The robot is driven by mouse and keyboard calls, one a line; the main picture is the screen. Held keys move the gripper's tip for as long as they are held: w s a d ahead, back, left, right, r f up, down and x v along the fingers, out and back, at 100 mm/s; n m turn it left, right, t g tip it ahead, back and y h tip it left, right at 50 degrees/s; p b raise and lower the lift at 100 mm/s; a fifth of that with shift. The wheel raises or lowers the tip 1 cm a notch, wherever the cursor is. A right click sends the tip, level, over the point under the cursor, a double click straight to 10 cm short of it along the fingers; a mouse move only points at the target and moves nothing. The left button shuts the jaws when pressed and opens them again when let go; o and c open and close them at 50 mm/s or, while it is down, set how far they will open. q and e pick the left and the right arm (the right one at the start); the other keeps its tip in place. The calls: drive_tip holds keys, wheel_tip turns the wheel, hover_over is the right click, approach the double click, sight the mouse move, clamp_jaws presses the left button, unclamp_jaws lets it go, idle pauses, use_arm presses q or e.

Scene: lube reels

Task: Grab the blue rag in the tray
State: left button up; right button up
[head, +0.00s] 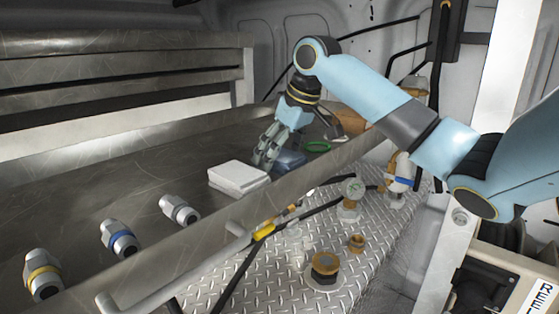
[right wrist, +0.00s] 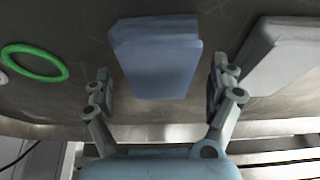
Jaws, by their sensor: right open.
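The blue rag (head: 290,160) is a folded block lying in the metal tray (head: 140,165), partly hidden by my right gripper in the head view. In the right wrist view the rag (right wrist: 158,62) shows whole, lying between and ahead of the two fingers. My right gripper (head: 266,160) is open and reaches down over the tray beside the rag. Its fingers also show in the right wrist view (right wrist: 161,90), one on each side of the rag's near end, with gaps to it. My left gripper is not in view.
A white folded stack (head: 239,177) lies close to the rag, and a green ring (head: 317,147) lies on its other side. The tray's raised front wall (head: 310,188) runs close by the gripper.

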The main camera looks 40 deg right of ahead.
drive_tip(key=shift+f, duration=0.2)
idle(0.3)
drive_tip(key=c, duration=1.3)
drive_tip(key=shift+o, duration=0.2)
drive_tip(key=shift+r, duration=0.1)
